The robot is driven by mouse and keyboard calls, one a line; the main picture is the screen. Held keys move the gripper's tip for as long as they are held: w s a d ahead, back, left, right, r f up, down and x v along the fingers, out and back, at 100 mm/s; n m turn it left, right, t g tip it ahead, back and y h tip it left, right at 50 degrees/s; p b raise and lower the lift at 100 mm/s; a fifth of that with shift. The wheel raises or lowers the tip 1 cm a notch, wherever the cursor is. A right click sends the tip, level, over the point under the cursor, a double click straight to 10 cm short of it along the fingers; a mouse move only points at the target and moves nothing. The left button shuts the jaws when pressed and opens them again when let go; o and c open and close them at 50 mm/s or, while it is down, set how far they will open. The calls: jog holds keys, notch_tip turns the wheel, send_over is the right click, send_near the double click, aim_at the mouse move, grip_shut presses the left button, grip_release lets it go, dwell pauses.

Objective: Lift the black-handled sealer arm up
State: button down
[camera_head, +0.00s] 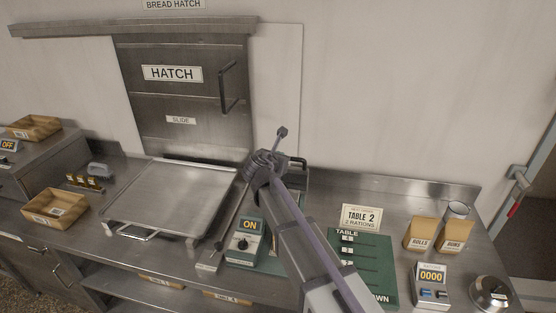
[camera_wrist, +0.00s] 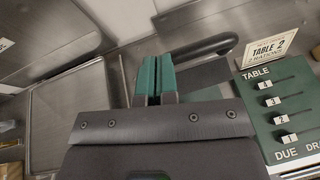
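The sealer stands on the steel counter, with its green control box (camera_head: 247,243) marked ON in the head view. My arm hides much of it there. Its black handle (camera_head: 301,166) shows just right of my wrist. In the wrist view the bent black handle (camera_wrist: 212,46) runs from the right toward my fingers and passes out of sight at them. My gripper (camera_wrist: 156,62) has two green-padded fingers close together, with only a thin dark line between them. I see nothing clearly held, and cannot tell whether they touch the handle. In the head view my fingertips are hidden.
A steel tray (camera_head: 180,195) lies left of the sealer, below the closed hatch (camera_head: 185,95). Bags (camera_head: 421,234) and a counter box (camera_head: 431,283) stand farther right.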

dwell(0.3)
jog(key=r+p+v, duration=0.1)
jog(key=p+v, duration=0.5)
jog(key=v, duration=0.7)
jog(key=shift+w+r+p, duration=0.3)
jog(key=shift+w, duration=0.05)
jog(key=shift+a, duration=0.1)
